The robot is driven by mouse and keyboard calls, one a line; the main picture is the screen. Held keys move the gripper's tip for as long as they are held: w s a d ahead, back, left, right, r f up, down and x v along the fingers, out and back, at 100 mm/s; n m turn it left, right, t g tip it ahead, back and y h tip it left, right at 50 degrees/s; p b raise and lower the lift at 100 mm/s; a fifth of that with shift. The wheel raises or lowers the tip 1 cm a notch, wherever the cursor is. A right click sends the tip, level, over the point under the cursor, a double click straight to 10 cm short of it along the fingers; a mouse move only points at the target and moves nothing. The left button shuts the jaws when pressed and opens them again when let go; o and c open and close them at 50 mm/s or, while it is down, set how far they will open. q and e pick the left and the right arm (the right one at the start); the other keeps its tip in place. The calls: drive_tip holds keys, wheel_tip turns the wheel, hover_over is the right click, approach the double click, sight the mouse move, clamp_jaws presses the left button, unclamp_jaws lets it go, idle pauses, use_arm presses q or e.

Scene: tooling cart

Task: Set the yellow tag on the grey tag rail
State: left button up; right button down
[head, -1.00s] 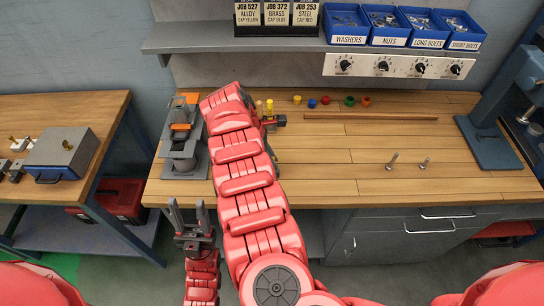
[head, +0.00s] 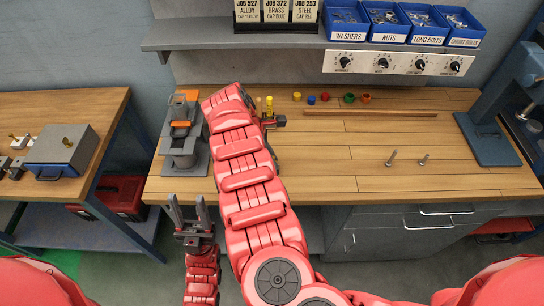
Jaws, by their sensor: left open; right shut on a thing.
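My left gripper (head: 187,206) is open and empty, in front of the bench's front edge with its two grey fingers pointing up. My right arm reaches across the middle to the back left of the bench. Its gripper is hidden behind my own forearm, so I cannot see what it holds. Small yellow upright pieces (head: 269,104) show just right of that forearm, beside a dark grey part (head: 277,121); I cannot tell whether either is the tag or its holder. I cannot make out the yellow tag or the grey tag rail for certain.
A grey stand with orange parts (head: 184,155) is left of my forearm. Coloured caps (head: 325,97) and a wooden strip (head: 370,113) lie at the back. The bench's middle right is mostly clear.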

idle(0.3)
drive_tip(key=shift+p, duration=0.55)
drive_tip(key=shift+c, duration=1.4)
unclamp_jaws()
wheel_tip(320, 180, up, 7)
drive_tip(key=p, duration=0.8)
